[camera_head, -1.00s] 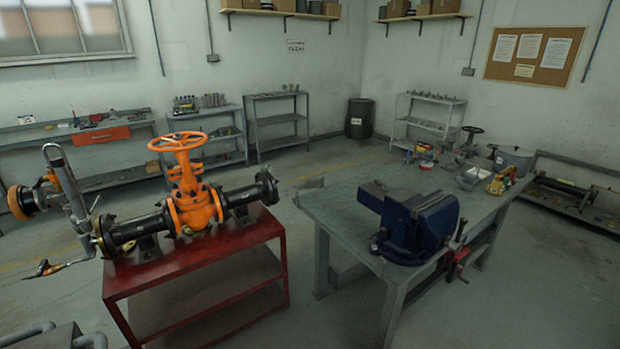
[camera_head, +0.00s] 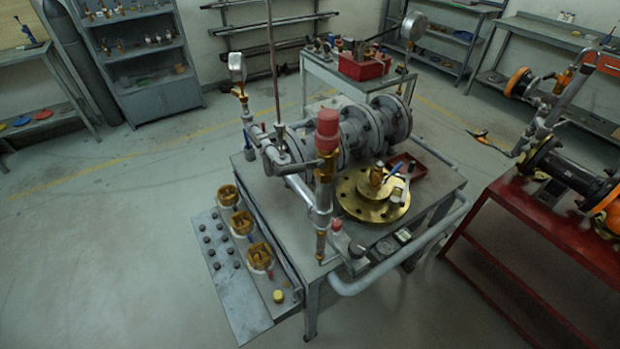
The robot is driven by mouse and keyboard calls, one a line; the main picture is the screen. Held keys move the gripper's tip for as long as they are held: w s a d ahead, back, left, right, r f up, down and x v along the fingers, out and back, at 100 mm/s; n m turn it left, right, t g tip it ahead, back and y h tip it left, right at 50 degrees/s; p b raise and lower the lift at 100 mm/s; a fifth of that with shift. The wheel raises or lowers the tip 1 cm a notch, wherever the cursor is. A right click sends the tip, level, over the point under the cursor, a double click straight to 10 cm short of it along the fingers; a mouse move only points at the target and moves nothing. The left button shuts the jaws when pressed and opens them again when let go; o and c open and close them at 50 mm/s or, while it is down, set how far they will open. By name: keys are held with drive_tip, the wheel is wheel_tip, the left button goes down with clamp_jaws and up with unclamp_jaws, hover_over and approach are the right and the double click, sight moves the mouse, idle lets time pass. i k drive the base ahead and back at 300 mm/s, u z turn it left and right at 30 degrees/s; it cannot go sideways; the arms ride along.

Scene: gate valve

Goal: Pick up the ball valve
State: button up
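My gripper is not in view.
The grey cart (camera_head: 452,184) also carries large grey flanged piping (camera_head: 392,125), gauges and a dark red tray (camera_head: 408,172). Its side shelf holds several brass rings. A red bench (camera_head: 545,235) stands to the right. The floor at left is clear.

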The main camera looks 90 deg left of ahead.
sight(377, 173)
drive_tip(key=u, duration=0.55)
drive_tip(key=i, duration=2.1)
drive_tip(key=u, duration=3.9)
drive_tip(key=i, duration=1)
